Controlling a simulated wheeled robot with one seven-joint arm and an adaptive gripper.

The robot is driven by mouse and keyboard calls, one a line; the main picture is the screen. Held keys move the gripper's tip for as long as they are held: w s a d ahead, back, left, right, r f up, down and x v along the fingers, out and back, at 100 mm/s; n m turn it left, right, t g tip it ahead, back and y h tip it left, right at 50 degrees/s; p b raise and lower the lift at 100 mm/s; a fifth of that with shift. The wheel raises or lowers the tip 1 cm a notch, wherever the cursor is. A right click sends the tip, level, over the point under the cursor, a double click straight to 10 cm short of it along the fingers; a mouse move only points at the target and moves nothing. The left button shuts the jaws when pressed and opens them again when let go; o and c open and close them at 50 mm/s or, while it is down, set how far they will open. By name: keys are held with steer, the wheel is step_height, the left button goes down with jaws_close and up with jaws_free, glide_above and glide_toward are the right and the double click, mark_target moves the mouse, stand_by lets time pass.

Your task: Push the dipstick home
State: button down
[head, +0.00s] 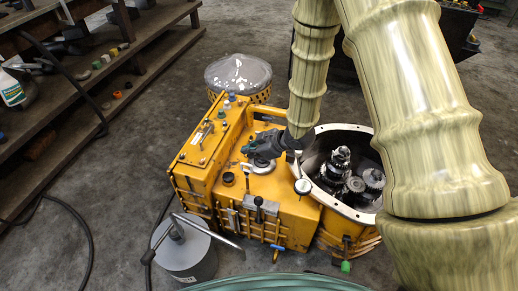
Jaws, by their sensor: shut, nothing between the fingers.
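A yellow transmission housing (290,220) stands on the floor in the middle of the head view. My gripper (247,151) reaches over its top from the right, with dark fingers pointing left. The fingers look closed and hold nothing. I cannot tell for sure which part is the dipstick. A thin upright piece (247,177) stands on the top face just below the fingers, apart from them in the picture. A black-knobbed lever (258,202) stands near the front edge. My wrist and fingers hide part of the housing top behind them.
An open round bell end with gears (345,172) lies right of my gripper. A dial-like disc (303,187) stands at its rim. Shelves (100,75) stand left.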

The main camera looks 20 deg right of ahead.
steer(key=shift+w+a+f, duration=0.2)
steer(key=shift+w+f, duration=0.15)
steer(key=shift+f, duration=0.65)
steer(key=shift+w+a+f, duration=0.15)
steer(key=shift+w+f, duration=0.25)
steer(key=shift+f, duration=0.65)
steer(key=shift+w+a+f, duration=0.2)
steer(key=shift+w+f, duration=0.15)
steer(key=shift+f, duration=0.65)
step_height(320, 180, down, 12)
steer(key=b, duration=0.4)
steer(key=shift+s, duration=0.15)
